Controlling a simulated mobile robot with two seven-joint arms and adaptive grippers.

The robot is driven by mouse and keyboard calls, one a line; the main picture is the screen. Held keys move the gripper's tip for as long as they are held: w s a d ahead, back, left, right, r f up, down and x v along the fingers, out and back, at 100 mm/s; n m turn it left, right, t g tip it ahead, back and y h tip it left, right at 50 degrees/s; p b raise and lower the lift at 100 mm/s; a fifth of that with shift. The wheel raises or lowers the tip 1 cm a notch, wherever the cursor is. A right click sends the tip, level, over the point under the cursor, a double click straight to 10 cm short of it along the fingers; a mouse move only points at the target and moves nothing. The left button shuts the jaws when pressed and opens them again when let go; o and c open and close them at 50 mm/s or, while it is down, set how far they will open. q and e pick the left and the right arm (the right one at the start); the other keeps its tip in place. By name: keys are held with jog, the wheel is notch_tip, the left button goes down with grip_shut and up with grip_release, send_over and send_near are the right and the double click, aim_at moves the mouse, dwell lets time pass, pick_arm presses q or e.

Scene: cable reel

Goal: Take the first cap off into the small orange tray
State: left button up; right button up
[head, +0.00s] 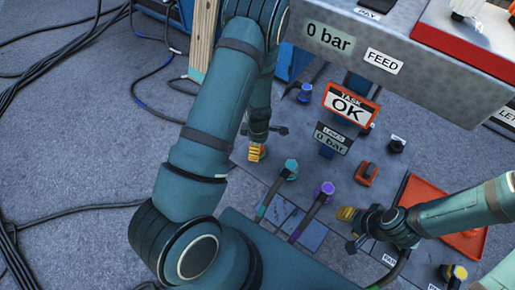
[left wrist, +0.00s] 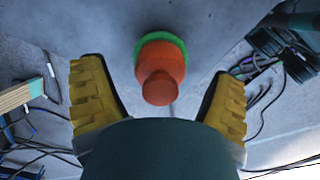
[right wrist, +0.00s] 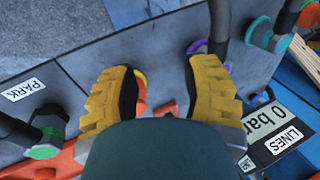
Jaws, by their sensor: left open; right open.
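An orange cap with a green ring at its base (left wrist: 160,72) stands on the grey panel, between and beyond the fingertips of my left gripper (left wrist: 158,95). Its fingers are open, with a gap on each side of the cap. In the head view the left gripper (head: 257,148) is over the panel's left part, and the arm hides part of that area. The orange tray (head: 428,188) lies at the panel's right, partly covered by my right forearm. My right gripper (head: 347,214) is open and empty near the panel's front, left of the tray; it also shows in the right wrist view (right wrist: 160,88).
Teal-ended (head: 291,168) and purple-ended (head: 327,188) hoses stand in the panel's middle. A red handle (head: 366,173) and a black fitting (head: 397,145) are to the right. The "TASK OK" sign (head: 350,105) and "LINES 0 bar" sign (head: 332,138) rise behind. Cables (head: 70,207) lie on the floor.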

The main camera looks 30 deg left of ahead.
pick_arm(q)
jog(key=shift+f, duration=0.95)
jog(key=shift+r, duration=0.1)
jog(key=c, duration=1.3)
jog(key=shift+o, duration=0.2)
